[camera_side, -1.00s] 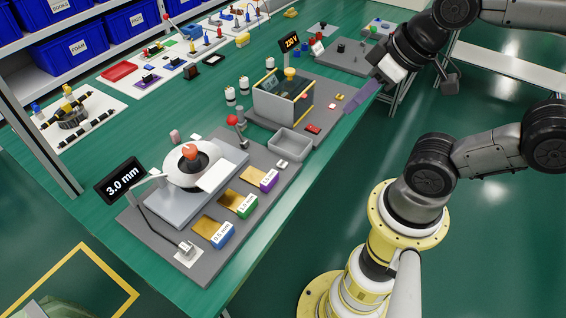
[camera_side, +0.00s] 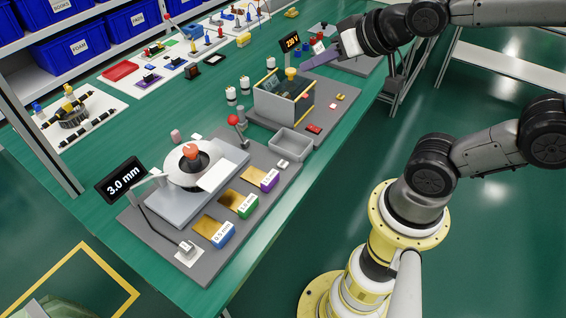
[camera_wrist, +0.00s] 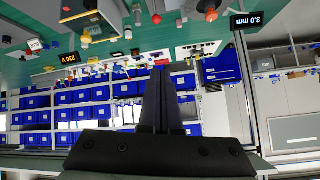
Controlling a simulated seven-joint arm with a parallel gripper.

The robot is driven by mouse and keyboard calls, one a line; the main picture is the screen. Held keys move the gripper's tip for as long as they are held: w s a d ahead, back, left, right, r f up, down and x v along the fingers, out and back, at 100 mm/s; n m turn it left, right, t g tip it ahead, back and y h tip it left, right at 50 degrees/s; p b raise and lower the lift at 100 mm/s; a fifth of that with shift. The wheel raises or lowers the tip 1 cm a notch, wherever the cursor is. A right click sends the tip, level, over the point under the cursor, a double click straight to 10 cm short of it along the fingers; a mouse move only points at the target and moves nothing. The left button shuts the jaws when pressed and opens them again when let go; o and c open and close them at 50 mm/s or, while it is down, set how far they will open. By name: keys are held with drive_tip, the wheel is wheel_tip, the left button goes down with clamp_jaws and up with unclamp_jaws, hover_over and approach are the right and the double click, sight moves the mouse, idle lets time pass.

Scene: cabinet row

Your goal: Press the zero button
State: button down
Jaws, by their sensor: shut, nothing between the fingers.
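A small pale button block (camera_side: 187,248) sits on a white label at the front-left corner of a grey board, and a dark cable runs from it toward a display (camera_side: 122,181) reading 3.0 mm. I cannot read a zero mark on the block. The display also shows upside down at the top right of the wrist view (camera_wrist: 247,20). My gripper (camera_side: 308,65) is shut and empty, over the far right part of the bench, far from the button block. Its closed fingers (camera_wrist: 161,74) show in the wrist view, where I cannot make out the button block.
A clear-walled box (camera_side: 283,98) and a 230 V display (camera_side: 290,41) stand behind, near my gripper.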

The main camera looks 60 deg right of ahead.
drive_tip(key=w+f+m+t, duration=0.1)
drive_tip(key=w+f+m, duration=0.15)
drive_tip(key=w, duration=0.45)
drive_tip(key=m+g+y, duration=0.2)
hover_over(286, 166)
wheel_tip(286, 166, down, 19)
drive_tip(key=shift+d+f, duration=0.1)
drive_tip(key=shift+d, duration=0.05)
drive_tip(key=shift+f, duration=4.4)
drive_tip(key=shift+f, duration=0.1)
drive_tip(key=shift+f, duration=0.3)
